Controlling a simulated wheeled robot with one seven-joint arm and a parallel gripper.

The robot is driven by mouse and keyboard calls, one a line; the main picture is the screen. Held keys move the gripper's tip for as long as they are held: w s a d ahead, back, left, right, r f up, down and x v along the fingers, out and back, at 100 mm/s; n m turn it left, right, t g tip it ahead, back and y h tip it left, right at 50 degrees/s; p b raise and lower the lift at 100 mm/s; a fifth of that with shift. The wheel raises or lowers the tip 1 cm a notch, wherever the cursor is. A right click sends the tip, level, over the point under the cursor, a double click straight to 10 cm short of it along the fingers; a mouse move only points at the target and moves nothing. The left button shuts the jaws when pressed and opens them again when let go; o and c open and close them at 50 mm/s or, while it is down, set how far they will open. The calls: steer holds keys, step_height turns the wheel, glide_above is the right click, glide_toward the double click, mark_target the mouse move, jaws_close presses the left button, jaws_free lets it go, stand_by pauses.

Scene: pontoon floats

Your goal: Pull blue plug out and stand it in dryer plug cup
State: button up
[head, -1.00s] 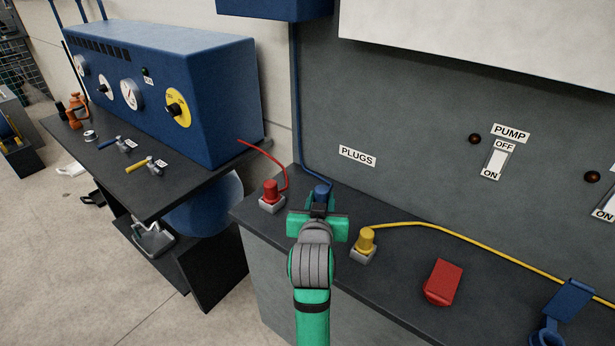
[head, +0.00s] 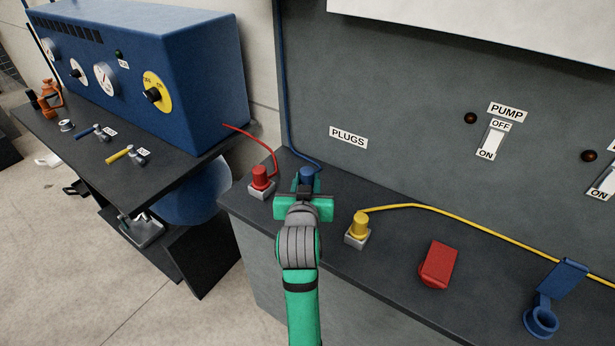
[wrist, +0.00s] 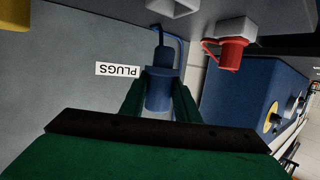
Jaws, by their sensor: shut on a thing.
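My gripper (head: 306,192) is shut on the blue plug (head: 307,175) near the wall end of the dark counter. In the wrist view the blue plug (wrist: 158,92) sits between the two green fingers, with a blue cable running beside it. A pale socket block (wrist: 174,7) shows at the top of the wrist view, and the plug appears apart from it. In the head view my gripper hides that spot. A blue ring-shaped cup (head: 541,321) on a blue bracket (head: 562,279) stands at the counter's lower right; no label on it is legible.
A red plug (head: 260,176) in its socket is just left of my gripper. A yellow plug (head: 359,225) with a trailing yellow cable stands to the right. A red block (head: 438,264) lies between it and the cup. The grey panel (head: 400,130) rises behind.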

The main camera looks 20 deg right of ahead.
steer(key=shift+f, duration=1.95)
steer(key=shift+w, duration=0.1)
steer(key=shift+d, duration=0.1)
stand_by(0.4)
steer(key=shift+f, duration=0.4)
steer(key=shift+f, duration=0.65)
steer(key=shift+f, duration=0.85)
steer(key=o, duration=1.2)
